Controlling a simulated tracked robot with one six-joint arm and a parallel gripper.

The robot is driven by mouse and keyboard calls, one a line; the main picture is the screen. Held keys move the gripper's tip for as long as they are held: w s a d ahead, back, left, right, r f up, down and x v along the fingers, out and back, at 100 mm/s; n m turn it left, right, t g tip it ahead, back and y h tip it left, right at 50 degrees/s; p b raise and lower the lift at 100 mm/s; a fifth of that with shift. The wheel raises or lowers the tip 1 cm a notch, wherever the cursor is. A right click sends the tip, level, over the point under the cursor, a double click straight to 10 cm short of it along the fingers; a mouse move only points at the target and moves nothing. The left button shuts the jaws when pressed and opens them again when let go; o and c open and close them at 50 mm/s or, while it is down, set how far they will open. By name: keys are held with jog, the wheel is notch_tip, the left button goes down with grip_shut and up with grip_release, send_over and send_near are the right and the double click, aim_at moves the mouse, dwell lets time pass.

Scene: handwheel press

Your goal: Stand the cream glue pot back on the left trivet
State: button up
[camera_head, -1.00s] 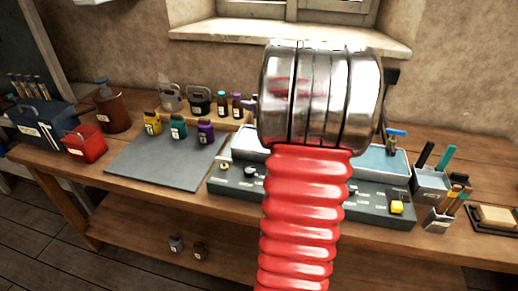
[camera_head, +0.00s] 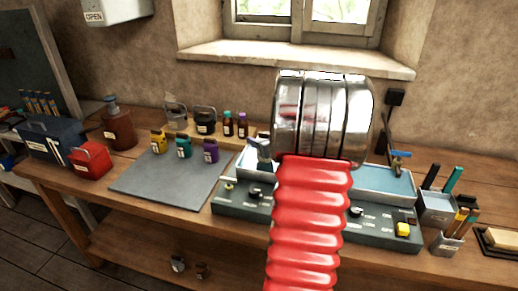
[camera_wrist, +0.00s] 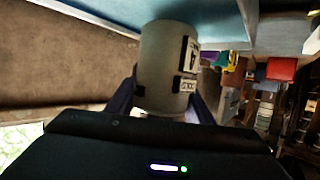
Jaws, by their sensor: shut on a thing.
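In the wrist view my gripper (camera_wrist: 162,104) has its dark fingers on either side of a pale grey-cream cylindrical pot (camera_wrist: 166,62) with white labels, and is shut on it. The pot is above a light-blue surface in that view; I cannot tell whether it touches anything. In the head view my red ribbed arm and its shiny metal joint hide most of the gripper and its surroundings. A small grey shape (camera_head: 264,150) shows at the joint's left; I cannot tell whether it is the pot. I cannot make out the left trivet.
A dark unit with knobs (camera_head: 369,216) and a light-blue tray (camera_head: 383,186) stands behind my arm. A grey mat (camera_head: 172,184) lies left of it, with small yellow, teal and purple pots at its back edge. A black pot (camera_head: 205,122) and bottles stand behind. Pen holders (camera_head: 435,209) stand right.

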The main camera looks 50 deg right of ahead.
jog(key=shift+f, duration=1.8)
jog(key=o, duration=1.5)
jog(key=shift+f, duration=0.15)
jog(key=shift+s+r, duration=0.15)
jog(key=shift+r, duration=0.05)
jog(key=v, duration=1.1)
jog(key=shift+s+a, duration=0.2)
jog(key=shift+s, duration=0.1)
jog(key=shift+w+r, duration=0.1)
